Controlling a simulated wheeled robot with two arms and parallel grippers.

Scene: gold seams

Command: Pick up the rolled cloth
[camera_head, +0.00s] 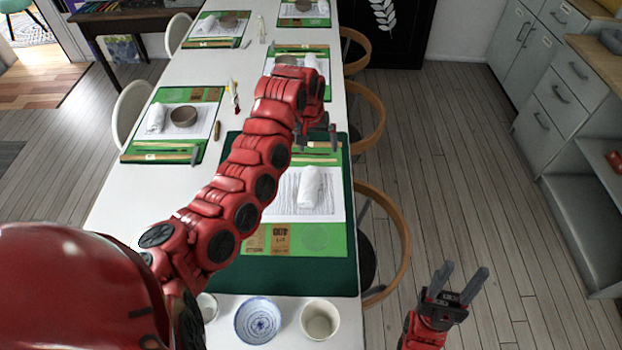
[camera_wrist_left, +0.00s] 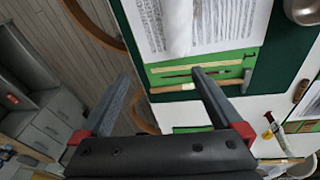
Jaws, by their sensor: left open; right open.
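The white rolled cloth (camera_head: 309,187) lies on a printed sheet on the nearest green mat in the head view. In the left wrist view the cloth (camera_wrist_left: 178,25) shows at the top, partly cut off by the frame edge. My left gripper (camera_head: 316,138) is open and empty above the far end of this mat, beyond the cloth and apart from it. Its two fingers (camera_wrist_left: 162,76) show spread in the left wrist view, with nothing between them. My right gripper (camera_head: 463,274) is open and empty, off the table's right side above the floor.
The green mat (camera_head: 347,272) also holds thin tools (camera_wrist_left: 200,88) beyond the sheet. A blue patterned bowl (camera_head: 257,320) and a beige cup (camera_head: 320,320) stand at the near table edge. Other mats with bowls line the white table (camera_head: 225,73). Chairs (camera_head: 390,230) stand along the right side.

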